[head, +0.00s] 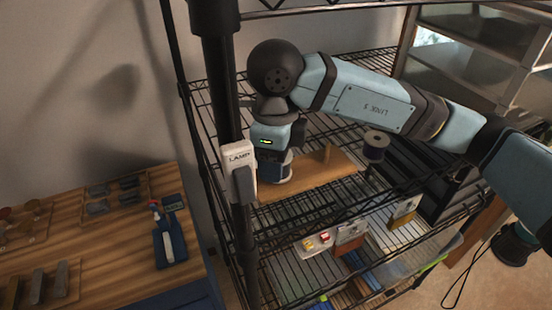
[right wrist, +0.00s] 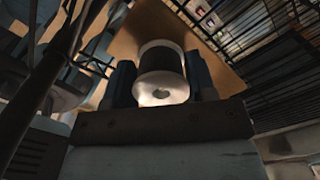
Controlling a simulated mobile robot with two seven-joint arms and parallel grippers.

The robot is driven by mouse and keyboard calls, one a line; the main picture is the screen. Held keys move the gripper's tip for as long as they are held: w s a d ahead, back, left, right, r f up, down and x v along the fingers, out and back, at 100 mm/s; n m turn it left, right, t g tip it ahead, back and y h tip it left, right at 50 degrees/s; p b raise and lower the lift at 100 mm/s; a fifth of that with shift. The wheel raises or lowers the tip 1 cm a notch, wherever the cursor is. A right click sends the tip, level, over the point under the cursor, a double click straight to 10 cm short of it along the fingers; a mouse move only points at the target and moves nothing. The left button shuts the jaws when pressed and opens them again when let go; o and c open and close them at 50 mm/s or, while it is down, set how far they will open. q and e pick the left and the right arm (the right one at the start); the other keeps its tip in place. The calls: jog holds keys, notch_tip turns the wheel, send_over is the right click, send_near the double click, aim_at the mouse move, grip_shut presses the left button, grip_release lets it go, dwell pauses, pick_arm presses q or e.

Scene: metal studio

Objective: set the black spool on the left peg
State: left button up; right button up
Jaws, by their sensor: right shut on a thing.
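My right gripper (head: 273,168) points down at the left end of a wooden board (head: 312,176) on the wire shelf. It is shut on the black spool (right wrist: 162,60), which has pale flanges and sits between the two fingers in the right wrist view. In the head view the fingers mostly hide the spool. One short wooden peg (head: 327,154) stands on the board, right of the gripper. The left peg is not visible; the gripper covers that end. I cannot tell whether the spool touches the board. My left gripper is not in view.
Another dark spool (head: 376,144) stands right of the board. A black rack post (head: 228,110) with a white lamp switch box (head: 239,160) rises close left of the gripper. A lower shelf holds small boxes (head: 350,233). A wooden bench (head: 100,235) with tools stands at left.

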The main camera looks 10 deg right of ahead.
jog(key=shift+b, duration=0.4)
dwell(0.7)
jog(key=shift+f+b, duration=0.55)
jog(key=shift+b, duration=0.05)
jog(key=o, duration=0.7)
